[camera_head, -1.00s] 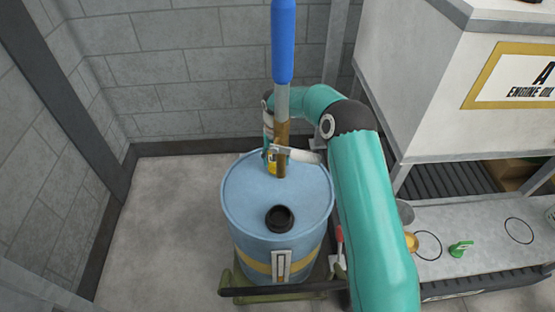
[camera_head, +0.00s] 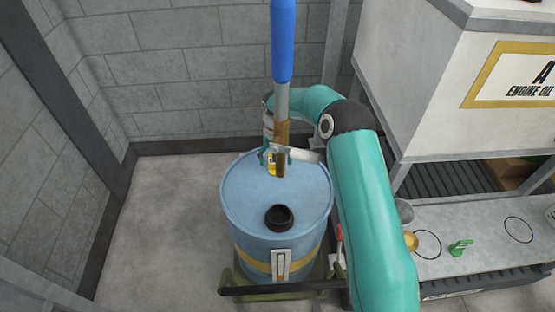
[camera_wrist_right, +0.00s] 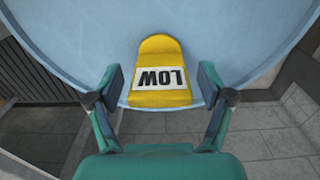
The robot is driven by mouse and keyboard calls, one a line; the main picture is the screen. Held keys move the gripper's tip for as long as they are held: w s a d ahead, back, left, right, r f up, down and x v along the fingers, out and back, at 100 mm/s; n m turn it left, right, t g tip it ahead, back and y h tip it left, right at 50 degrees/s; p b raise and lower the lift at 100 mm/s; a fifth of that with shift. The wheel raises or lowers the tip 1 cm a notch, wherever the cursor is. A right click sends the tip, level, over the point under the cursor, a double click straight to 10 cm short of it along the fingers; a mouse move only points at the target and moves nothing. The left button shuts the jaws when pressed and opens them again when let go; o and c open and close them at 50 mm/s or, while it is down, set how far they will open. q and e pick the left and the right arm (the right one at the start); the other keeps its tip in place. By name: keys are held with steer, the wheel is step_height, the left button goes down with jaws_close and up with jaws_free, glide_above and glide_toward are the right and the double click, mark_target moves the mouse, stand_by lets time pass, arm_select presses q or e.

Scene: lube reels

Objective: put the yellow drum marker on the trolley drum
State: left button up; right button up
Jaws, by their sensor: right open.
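The yellow drum marker (camera_wrist_right: 158,52) with a white LOW label is on the blue trolley drum's top, near the far rim, in the right wrist view. In the head view only a small yellow part of the marker (camera_head: 271,169) shows behind the pole. The blue drum (camera_head: 250,205) has a yellow band and stands on the green trolley (camera_head: 245,290). My right gripper (camera_wrist_right: 161,84) is open, with one finger on each side of the marker and gaps between. In the head view it is over the drum's far part (camera_head: 271,156), partly hidden. My left gripper is not in view.
A blue-handled upright pole (camera_head: 283,50) rises in front of my right gripper. A black cap (camera_head: 279,217) sits on the drum top. A grey bench (camera_head: 480,245) with a green item (camera_head: 460,248) and a white engine oil tank (camera_head: 450,90) stand at right. Left floor is clear.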

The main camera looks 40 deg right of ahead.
step_height(320, 180, up, 12)
steer(key=shift+f, duration=0.2)
stand_by(0.6)
